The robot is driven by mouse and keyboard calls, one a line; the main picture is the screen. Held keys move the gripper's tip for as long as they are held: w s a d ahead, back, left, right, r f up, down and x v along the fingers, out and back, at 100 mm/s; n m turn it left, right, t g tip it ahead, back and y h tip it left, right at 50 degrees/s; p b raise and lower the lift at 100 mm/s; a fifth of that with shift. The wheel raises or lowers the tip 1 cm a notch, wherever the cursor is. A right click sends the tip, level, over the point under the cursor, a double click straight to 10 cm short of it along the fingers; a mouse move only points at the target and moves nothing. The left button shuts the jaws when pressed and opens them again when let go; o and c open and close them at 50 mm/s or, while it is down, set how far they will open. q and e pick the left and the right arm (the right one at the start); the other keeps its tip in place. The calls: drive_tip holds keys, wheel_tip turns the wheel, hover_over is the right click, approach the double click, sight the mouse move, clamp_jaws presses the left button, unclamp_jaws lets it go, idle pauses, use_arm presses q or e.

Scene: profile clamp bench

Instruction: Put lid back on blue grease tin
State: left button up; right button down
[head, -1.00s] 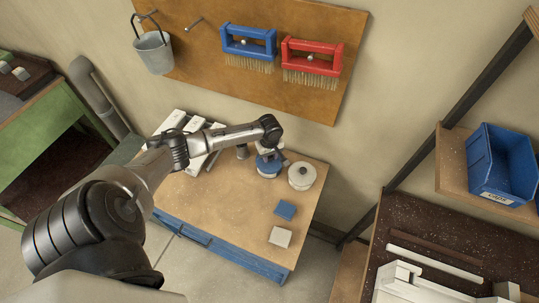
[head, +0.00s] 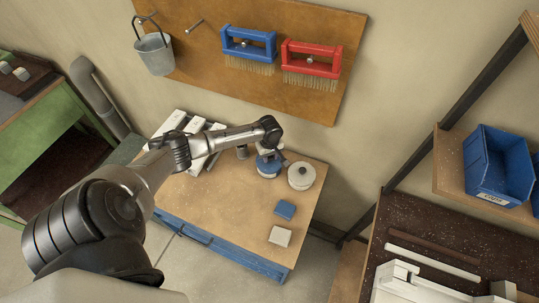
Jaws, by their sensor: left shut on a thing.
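The blue grease tin (head: 268,171) stands near the back right of the wooden bench top. My left gripper (head: 270,152) is directly above it, pointing down and shut on the tin's lid. My wrist and fingers cover much of the lid. The lid is at the tin's top, but I cannot tell whether it touches the rim all round. My right gripper is not in view.
A pale lidded tin (head: 301,176) stands close to the right of the blue tin. A blue block (head: 285,210) and a beige block (head: 280,236) lie nearer the front. Pale profiles (head: 197,163) lie at the back left. The bench's front middle is clear.

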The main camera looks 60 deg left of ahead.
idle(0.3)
use_arm(q)
drive_tip(key=o, duration=1.5)
drive_tip(key=shift+c, duration=0.2)
drive_tip(key=shift+r+p, duration=0.45)
drive_tip(key=shift+p, duration=0.1)
wheel_tip(320, 180, up, 3)
drive_tip(key=p, duration=0.4)
drive_tip(key=shift+r, duration=0.2)
drive_tip(key=shift+r+p, duration=1.4)
drive_tip(key=shift+p, duration=0.5)
